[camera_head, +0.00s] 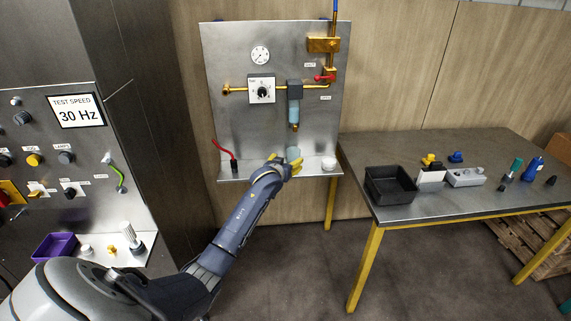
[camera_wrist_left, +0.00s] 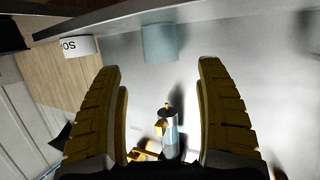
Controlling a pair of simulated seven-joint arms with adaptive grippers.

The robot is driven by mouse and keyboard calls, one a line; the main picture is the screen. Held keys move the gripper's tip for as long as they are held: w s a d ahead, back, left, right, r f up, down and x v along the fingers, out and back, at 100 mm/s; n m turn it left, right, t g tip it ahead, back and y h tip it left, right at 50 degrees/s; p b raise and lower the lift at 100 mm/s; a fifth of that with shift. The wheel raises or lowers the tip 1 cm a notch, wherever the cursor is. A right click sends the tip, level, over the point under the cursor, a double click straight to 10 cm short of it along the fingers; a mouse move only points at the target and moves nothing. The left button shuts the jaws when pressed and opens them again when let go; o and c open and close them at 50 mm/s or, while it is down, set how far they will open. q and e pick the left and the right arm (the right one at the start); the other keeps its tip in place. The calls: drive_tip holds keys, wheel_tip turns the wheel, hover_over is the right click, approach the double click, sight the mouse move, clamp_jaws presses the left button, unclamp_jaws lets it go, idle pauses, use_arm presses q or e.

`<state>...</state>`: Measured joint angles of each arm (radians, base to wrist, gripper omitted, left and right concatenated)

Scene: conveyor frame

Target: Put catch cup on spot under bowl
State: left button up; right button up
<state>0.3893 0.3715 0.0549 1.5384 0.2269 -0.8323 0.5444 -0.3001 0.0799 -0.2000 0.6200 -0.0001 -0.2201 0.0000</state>
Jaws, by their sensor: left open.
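The catch cup (camera_head: 293,153) is a pale blue translucent cup on the ledge of the metal panel, just beyond my left gripper and roughly below the bowl. In the left wrist view, which looks upside down, the cup (camera_wrist_left: 159,42) stands against the ledge, ahead of the gap between the fingers. The bowl (camera_head: 294,112) is a blue clear cylinder with a brass tip, hanging on the panel; it also shows in the wrist view (camera_wrist_left: 171,136). My left gripper (camera_head: 285,167) has yellow fingers, spread open with nothing between them (camera_wrist_left: 158,68). The spot's marking is hidden.
A table (camera_head: 420,208) with a black bin (camera_head: 389,187) stands right. A control cabinet (camera_head: 60,120) stands left.

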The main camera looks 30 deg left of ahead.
use_arm(q)
drive_tip(key=s+d+f+m+t+h, duration=0.1)
drive_tip(key=s+d+f+m, duration=0.1)
drive_tip(key=s+d+f, duration=0.3)
drive_tip(key=s+d+f+m+h, duration=0.1)
drive_tip(key=s+d+h, duration=0.1)
drive_tip(key=d, duration=0.6)
drive_tip(key=s+d+f+m+t+h, duration=0.1)
drive_tip(key=s+d+f+m, duration=0.1)
drive_tip(key=s+d+f, duration=0.3)
drive_tip(key=s+d+f+g, duration=0.15)
drive_tip(key=s+f, duration=0.25)
drive_tip(key=f, duration=0.5)
drive_tip(key=s+d+f+g, duration=0.15)
drive_tip(key=s+f, duration=0.25)
drive_tip(key=f, duration=0.4)
drive_tip(key=s+d+f+g, duration=0.15)
drive_tip(key=s+f, duration=0.25)
drive_tip(key=f, duration=0.5)
drive_tip(key=s+f+m+g, duration=0.1)
drive_tip(key=s+f+g, duration=0.5)
drive_tip(key=s+f, duration=1.35)
drive_tip(key=s+f+g, duration=0.2)
drive_tip(key=s+f, duration=0.2)
drive_tip(key=s, duration=1)
drive_tip(key=s+d+f+m+g, duration=0.1)
drive_tip(key=s+f, duration=0.4)
drive_tip(key=s, duration=1)
drive_tip(key=shift+d+g, duration=0.3)
drive_tip(key=shift+g, duration=0.25)
